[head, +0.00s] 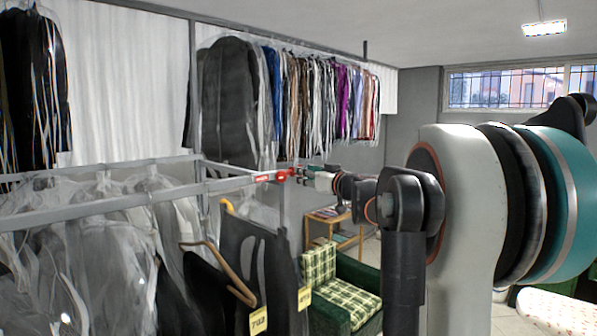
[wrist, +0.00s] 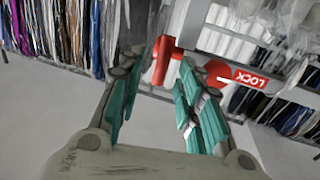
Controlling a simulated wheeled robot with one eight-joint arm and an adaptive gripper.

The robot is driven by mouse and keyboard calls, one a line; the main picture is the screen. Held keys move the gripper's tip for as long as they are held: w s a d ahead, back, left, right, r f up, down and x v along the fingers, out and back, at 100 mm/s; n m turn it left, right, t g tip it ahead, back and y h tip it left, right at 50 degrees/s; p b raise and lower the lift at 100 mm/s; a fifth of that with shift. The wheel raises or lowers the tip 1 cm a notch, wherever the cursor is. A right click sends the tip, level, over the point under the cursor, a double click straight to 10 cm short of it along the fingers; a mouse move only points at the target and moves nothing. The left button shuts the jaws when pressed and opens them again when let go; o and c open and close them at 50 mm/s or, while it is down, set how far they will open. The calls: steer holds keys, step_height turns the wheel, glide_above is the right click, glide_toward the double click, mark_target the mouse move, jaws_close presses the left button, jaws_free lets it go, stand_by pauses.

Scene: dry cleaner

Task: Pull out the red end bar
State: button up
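In the head view the red bar (head: 283,175) is small, at the end of the grey rail. My gripper (wrist: 158,78) is open, its teal fingers on either side of the bar, with a gap to each. In the head view my gripper (head: 304,174) is just right of the bar, partly hidden by my arm. I cannot tell the exact depth between them.
A grey rail (head: 120,200) carries bagged clothes at the left. Dark garments on wooden hangers (head: 232,275) hang below it. A full rack of clothes (head: 320,95) is behind. A green checked armchair (head: 335,290) and small wooden table (head: 335,217) stand beneath my arm.

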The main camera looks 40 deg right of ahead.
steer(key=shift+w, duration=0.95)
jaws_close()
